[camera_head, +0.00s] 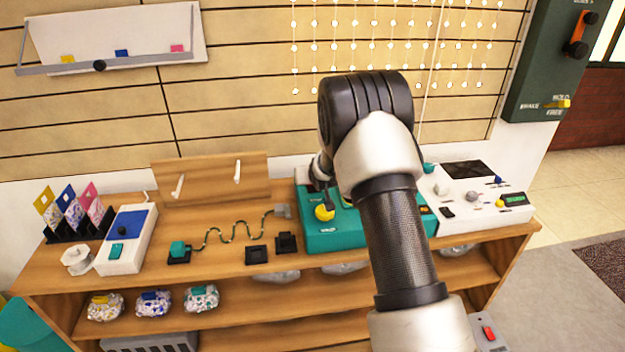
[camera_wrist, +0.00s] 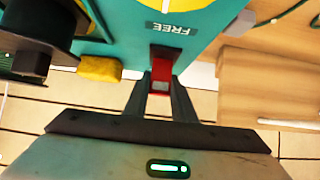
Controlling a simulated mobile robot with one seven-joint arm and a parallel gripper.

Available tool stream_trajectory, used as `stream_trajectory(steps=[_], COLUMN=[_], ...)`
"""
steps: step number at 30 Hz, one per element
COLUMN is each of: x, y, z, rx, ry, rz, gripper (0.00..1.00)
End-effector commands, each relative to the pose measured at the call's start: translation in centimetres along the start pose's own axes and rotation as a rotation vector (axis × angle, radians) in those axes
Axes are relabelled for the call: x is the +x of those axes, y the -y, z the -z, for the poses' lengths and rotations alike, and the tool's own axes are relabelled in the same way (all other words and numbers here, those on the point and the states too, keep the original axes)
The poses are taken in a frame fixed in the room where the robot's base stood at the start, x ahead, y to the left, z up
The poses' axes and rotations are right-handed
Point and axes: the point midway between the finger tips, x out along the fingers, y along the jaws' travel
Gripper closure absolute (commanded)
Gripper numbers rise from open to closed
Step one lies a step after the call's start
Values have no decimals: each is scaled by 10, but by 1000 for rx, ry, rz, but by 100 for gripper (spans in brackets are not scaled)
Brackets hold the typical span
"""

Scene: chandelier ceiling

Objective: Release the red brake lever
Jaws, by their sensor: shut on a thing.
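The red brake lever (camera_wrist: 161,76) shows in the wrist view, at the edge of a teal box (camera_wrist: 125,20) and below a label reading FREE. My gripper (camera_wrist: 160,88) is shut on the lever, with a finger on each side of it. The teal box (camera_head: 340,236) stands on the wooden bench in the head view. There my arm covers part of the box, and the lever and my gripper's fingertips are hidden.
A white console (camera_head: 473,208) stands right of the teal box, and a wooden rack (camera_head: 212,184) left of it. A yellow piece (camera_wrist: 100,68) and a dark round part (camera_wrist: 40,28) are close left of my gripper in the wrist view. A dark green panel (camera_head: 545,60) hangs at upper right.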

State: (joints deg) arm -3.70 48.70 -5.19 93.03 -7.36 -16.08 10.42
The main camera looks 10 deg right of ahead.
Motion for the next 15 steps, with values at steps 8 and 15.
stream_trajectory(steps=[8,15], x=[-5,-6], y=[0,0], z=[-8,-8], rx=[-1,0], ry=[-151,-215], rz=[0,0], gripper=[99,99])
